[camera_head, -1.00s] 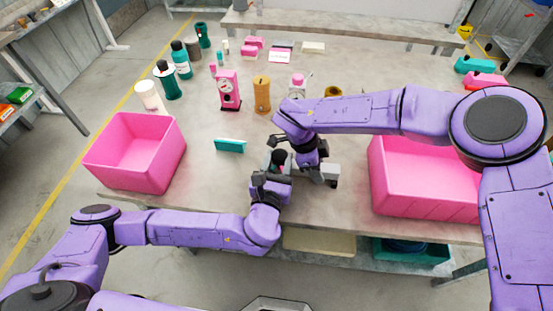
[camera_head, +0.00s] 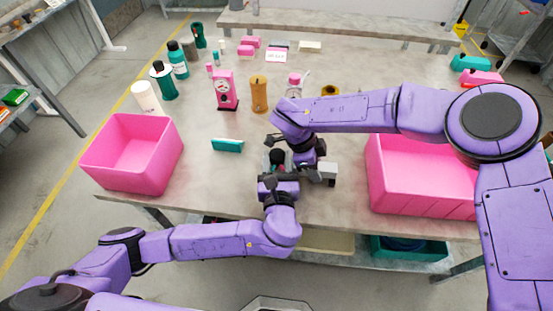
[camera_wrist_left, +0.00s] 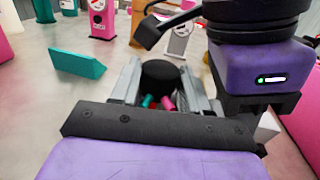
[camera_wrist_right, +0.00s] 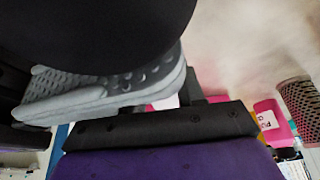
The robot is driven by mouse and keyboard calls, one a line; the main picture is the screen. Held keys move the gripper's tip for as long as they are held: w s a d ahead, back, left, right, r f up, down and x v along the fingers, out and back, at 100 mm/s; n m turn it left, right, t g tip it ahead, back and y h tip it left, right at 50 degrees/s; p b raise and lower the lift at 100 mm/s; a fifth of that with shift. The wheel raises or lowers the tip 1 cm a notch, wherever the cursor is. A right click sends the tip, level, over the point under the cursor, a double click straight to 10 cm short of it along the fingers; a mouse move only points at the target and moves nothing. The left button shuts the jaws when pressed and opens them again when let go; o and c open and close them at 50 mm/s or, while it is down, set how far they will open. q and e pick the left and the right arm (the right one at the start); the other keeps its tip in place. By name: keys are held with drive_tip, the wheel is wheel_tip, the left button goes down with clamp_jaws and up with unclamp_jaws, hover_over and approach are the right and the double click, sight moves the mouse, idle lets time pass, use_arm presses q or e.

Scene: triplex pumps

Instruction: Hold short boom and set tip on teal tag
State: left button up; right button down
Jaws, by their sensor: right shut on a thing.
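The teal wedge-shaped block (camera_head: 227,145) stands on the table left of my grippers. It also shows in the left wrist view (camera_wrist_left: 76,64). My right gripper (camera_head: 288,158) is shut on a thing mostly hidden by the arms. A black round-ended part (camera_wrist_left: 160,76) there may belong to it; I cannot tell whether it is the short boom. My left gripper (camera_head: 277,172) is open, its grey fingers (camera_wrist_left: 162,92) on either side of this black part. Small teal and pink bits show between the fingers. A dark round shape blocks much of the right wrist view.
A pink bin (camera_head: 133,153) stands at the table's left edge and another (camera_head: 422,178) at the right. A pink gauge block (camera_head: 226,91), an orange cylinder (camera_head: 259,94) and several bottles stand behind. The table around the teal block is clear.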

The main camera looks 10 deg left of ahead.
use_arm(q)
drive_tip(key=o, duration=0.3)
